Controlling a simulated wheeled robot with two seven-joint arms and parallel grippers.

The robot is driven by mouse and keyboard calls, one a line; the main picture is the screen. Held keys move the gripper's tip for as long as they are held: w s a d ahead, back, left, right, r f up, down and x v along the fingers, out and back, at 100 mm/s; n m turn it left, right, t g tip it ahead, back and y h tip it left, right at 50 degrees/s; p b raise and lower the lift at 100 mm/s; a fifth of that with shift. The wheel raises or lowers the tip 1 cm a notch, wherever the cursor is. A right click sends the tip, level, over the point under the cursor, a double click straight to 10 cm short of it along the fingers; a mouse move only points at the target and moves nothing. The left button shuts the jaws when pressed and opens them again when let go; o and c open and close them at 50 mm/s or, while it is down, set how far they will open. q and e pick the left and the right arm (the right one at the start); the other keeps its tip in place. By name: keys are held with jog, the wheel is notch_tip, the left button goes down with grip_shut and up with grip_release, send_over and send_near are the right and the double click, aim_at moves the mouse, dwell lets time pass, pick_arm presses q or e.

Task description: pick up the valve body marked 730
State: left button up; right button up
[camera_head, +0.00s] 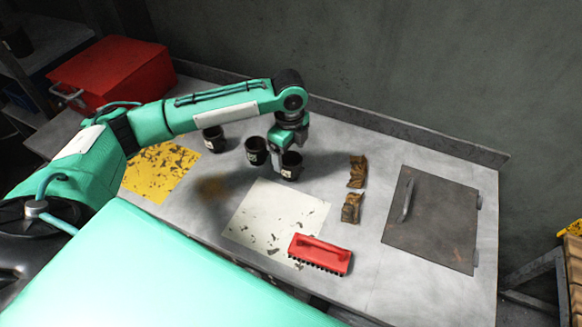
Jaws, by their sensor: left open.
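Three dark, cup-shaped parts with small white labels stand upright in a row on the grey bench: a left one (213,141), a middle one (256,152) and a right one (291,170). They look like the valve bodies, but the label numbers are too small to read, so I cannot tell which is 730. My left gripper (286,153) points down at the right part, its jaws open. One finger shows between the middle and right parts. I cannot tell whether it touches either one. My right gripper is not in view.
A white worn sheet (262,215), a red brush (320,254) and two brown crumpled pieces (357,171) (351,208) lie in front and to the right. A dark hatch plate (432,222) is further right, a yellow worn patch (160,170) left. A red box (115,75) stands behind left.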

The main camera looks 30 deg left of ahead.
pick_arm(q)
jog(key=shift+f, duration=0.85)
notch_tip(320, 180, down, 5)
jog(key=shift+w+d+r+p, duration=0.1)
jog(key=shift+p, duration=0.75)
jog(key=shift+f, duration=0.25)
jog(key=c, duration=1.3)
jog(key=shift+c, duration=0.2)
jog(key=shift+r, duration=0.2)
